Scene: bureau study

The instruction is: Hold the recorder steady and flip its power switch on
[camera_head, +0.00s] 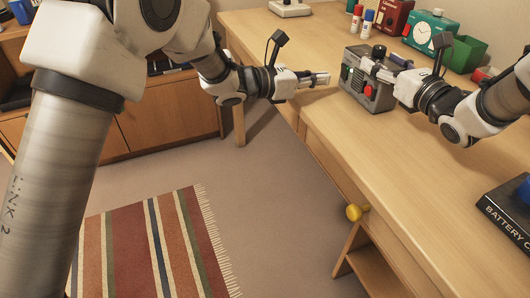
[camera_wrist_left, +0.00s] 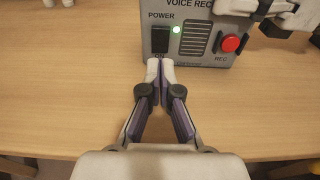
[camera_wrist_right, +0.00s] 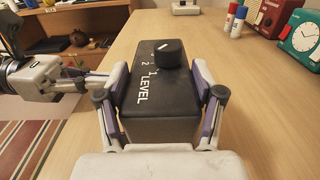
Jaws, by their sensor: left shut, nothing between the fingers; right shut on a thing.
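The grey voice recorder (camera_head: 352,88) stands on the desk. My right gripper (camera_head: 384,73) is shut on it. In the right wrist view its fingers press both sides of the recorder's dark top (camera_wrist_right: 155,98), which carries a black LEVEL knob (camera_wrist_right: 172,53). My left gripper (camera_head: 328,78) is shut and empty in front of the recorder's face. In the left wrist view its closed fingertips (camera_wrist_left: 160,66) are at the lower end of the black power switch (camera_wrist_left: 160,39); I cannot tell whether they touch. The red REC button (camera_wrist_left: 231,43) is to the right.
A green clock (camera_head: 428,34), a green bin (camera_head: 466,54), a red box (camera_head: 393,16) and glue sticks (camera_head: 367,22) stand behind the recorder. A black battery box (camera_head: 508,212) lies at the near right. The desk in front of the recorder is clear.

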